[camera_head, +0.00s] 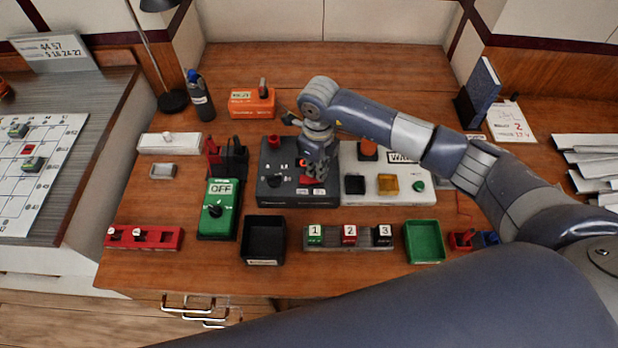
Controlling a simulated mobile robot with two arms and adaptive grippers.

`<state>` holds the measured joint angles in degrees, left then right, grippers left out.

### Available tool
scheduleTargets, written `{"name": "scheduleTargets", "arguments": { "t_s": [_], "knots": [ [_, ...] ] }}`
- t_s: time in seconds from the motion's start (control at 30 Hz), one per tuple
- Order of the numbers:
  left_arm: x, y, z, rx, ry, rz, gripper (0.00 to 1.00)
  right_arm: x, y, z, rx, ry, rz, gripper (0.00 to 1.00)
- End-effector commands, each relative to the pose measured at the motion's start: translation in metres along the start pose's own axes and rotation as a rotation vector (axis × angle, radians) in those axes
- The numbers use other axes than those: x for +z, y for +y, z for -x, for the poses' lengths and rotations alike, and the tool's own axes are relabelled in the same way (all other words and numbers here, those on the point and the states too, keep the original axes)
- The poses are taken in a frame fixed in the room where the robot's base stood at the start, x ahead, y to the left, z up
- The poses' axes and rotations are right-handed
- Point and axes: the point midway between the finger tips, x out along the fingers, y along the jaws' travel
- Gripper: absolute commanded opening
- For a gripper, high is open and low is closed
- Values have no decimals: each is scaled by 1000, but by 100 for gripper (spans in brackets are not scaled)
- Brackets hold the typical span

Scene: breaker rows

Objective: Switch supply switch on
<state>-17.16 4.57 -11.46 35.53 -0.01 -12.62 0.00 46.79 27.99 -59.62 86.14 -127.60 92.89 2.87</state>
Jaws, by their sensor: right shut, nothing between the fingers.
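My right gripper (318,178) is shut and empty. It points down over the right part of a dark grey control box (272,190) and hides part of its face. I cannot tell whether the fingers touch it. That box has a red knob, a dark rotary knob and red parts. A green box (220,192) with a black knob and an "OFF" label stands to its left. An orange box (251,104) with an upright lever stands behind. The labels are too small to tell which is the supply switch. My left gripper is not in view.
A white panel (408,190) with coloured buttons adjoins the dark box at right. In front are a black tray (264,240), a numbered block (349,237), and a green tray (424,241). A red strip (144,237) lies at left. A bottle (201,97) and a lamp stand behind.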

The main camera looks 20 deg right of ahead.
Motion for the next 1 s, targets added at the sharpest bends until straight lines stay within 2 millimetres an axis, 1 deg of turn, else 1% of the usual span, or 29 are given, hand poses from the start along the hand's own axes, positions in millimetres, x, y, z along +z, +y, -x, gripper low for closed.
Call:
{"name": "scheduleTargets", "arguments": {
  "t_s": [0.67, 0.87, 1.0],
  "knots": [
    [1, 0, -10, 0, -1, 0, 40, 0, 0, -11, 0, 0, 0, 0],
    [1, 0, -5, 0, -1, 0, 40, 0, 0, -5, 0, 0, 0, 0],
    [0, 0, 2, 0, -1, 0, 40, 0, 0, 6, 0, 0, 0, 0]
  ]
}}
